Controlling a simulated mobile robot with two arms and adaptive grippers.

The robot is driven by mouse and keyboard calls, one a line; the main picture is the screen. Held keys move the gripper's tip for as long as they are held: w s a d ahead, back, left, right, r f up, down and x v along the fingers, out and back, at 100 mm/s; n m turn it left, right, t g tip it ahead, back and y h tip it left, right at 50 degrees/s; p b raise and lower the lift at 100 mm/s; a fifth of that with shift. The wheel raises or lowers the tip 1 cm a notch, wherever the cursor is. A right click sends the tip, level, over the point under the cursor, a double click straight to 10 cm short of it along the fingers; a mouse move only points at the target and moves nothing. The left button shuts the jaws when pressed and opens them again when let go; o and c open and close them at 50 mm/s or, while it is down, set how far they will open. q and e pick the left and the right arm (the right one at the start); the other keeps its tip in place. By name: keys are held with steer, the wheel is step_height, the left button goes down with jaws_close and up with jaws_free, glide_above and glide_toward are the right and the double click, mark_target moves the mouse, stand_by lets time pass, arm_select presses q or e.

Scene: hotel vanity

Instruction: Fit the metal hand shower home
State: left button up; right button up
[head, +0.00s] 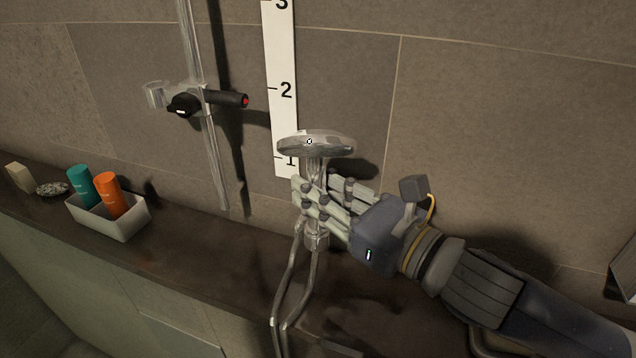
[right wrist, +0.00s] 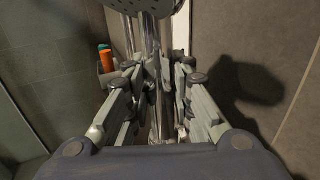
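The metal hand shower (head: 316,145) is upright, its round head on top and tilted toward the wall. My right gripper (head: 318,195) has its fingers closed around the handle, which runs between the fingers in the right wrist view (right wrist: 152,75). The fingers hide part of the handle. A metal hose (head: 291,275) runs from the handle's lower end down past the ledge's front. The holder (head: 155,95), a metal ring on a slider with a black knob, is on the vertical rail (head: 192,45), left of and above the gripper. It looks empty. My left gripper is out of view.
A white scale strip (head: 281,65) is on the tiled wall behind the shower head. A white tray (head: 125,225) with a teal and an orange bottle stands on the dark ledge (head: 185,265) at left, near a stone and a beige block. The ledge between tray and shower is clear.

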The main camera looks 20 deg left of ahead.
steer(key=o, duration=0.5)
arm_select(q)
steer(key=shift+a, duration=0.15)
arm_select(e)
steer(key=shift+f, duration=0.1)
steer(key=shift+d, duration=0.1)
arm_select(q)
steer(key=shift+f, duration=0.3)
arm_select(e)
steer(key=v, duration=1.1)
steer(key=shift+s+d, duration=0.25)
steer(key=shift+d, duration=0.1)
